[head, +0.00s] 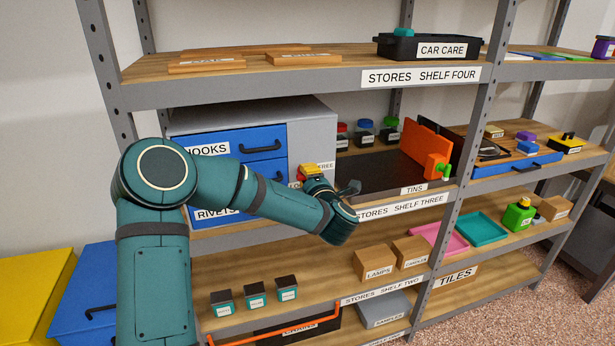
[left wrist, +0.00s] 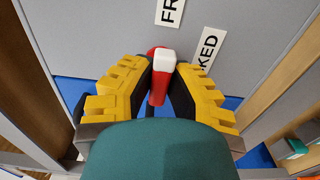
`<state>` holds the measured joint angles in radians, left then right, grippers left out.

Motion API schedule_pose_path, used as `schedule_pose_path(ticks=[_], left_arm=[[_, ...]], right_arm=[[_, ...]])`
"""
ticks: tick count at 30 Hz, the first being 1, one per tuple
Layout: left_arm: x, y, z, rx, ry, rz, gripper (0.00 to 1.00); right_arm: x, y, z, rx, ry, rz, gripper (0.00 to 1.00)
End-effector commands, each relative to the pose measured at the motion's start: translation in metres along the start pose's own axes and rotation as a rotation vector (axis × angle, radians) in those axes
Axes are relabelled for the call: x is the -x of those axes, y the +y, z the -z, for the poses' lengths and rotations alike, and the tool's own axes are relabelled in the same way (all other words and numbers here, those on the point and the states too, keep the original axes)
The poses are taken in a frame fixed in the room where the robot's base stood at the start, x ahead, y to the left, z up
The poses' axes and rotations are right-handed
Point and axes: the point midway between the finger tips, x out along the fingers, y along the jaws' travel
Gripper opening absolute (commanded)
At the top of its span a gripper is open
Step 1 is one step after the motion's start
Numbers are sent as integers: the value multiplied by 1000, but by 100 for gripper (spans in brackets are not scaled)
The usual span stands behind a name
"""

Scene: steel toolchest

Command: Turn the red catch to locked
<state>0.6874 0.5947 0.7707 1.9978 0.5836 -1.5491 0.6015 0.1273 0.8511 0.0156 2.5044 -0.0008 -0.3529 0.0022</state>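The toolchest (head: 310,120), grey with blue drawers, stands at the left of shelf three. The red catch (left wrist: 158,88) with a white part on it shows in the left wrist view, in front of the grey panel. One label, partly cut off, reads "FR" (left wrist: 170,11); another, partly hidden, reads "KED" (left wrist: 208,48). My left gripper (left wrist: 164,72) has its yellow fingers drawn in on both sides of the catch and looks shut on it. In the head view my left gripper (head: 311,172) is at the chest's right panel, mostly hidden by my wrist. My right gripper is not in view.
An orange board (head: 427,145) and a dark tray (head: 375,172) are right of the chest. Several jars stand behind. A grey upright (head: 445,190) divides the shelves. Small boxes (head: 372,262) sit on shelf two below my arm, with bare wood around them.

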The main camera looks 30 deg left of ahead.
Motion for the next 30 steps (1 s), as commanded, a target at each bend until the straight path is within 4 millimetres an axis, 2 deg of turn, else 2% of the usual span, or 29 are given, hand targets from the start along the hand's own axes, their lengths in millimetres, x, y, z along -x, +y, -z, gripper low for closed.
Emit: schedule_pose_path(ticks=[14,20,30], left_arm=[[0,2,0,-58,0,-5,0],[0,3,-1,-184,0,-7,0],[0,4,-1,-497,1,-7,0]], right_arm=[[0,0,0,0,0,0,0],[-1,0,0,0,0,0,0],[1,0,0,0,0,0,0]])
